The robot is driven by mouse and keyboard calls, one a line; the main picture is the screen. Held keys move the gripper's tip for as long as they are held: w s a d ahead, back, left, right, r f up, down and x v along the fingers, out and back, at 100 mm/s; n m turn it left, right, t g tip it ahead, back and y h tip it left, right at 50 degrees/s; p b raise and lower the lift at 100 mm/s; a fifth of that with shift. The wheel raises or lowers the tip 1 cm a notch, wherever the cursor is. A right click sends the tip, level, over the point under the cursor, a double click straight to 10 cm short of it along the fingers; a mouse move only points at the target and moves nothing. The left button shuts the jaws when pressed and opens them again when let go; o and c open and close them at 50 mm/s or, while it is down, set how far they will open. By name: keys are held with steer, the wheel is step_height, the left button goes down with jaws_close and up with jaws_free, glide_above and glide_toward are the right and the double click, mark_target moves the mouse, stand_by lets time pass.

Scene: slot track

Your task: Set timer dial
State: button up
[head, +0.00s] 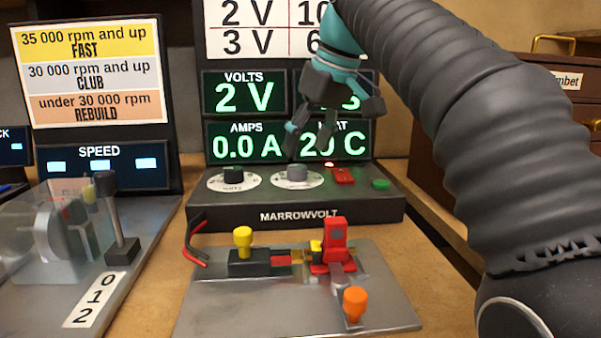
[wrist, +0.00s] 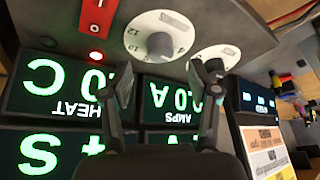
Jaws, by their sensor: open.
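My gripper (head: 306,146) is open and empty, pointing down over that knob. In the wrist view its fingers (wrist: 166,82) stand apart, with the knob beyond the gap between them. They look clear of it. The upper-right display (head: 353,95) is partly hidden by my gripper.
The other dial (head: 233,176) is close at the left. A red switch (head: 342,176) and green button (head: 380,184) lie at the right. The displays (head: 245,92) rise right behind the knobs. A metal plate with a red clamp (head: 333,245) stands in front.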

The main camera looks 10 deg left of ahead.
mark_target(298, 167)
steer(key=shift+b+x, duration=0.55)
steer(key=shift+x, duration=1.65)
steer(key=c, duration=1.2)
steer(key=shift+o, duration=0.2)
steer(key=shift+s, duration=0.1)
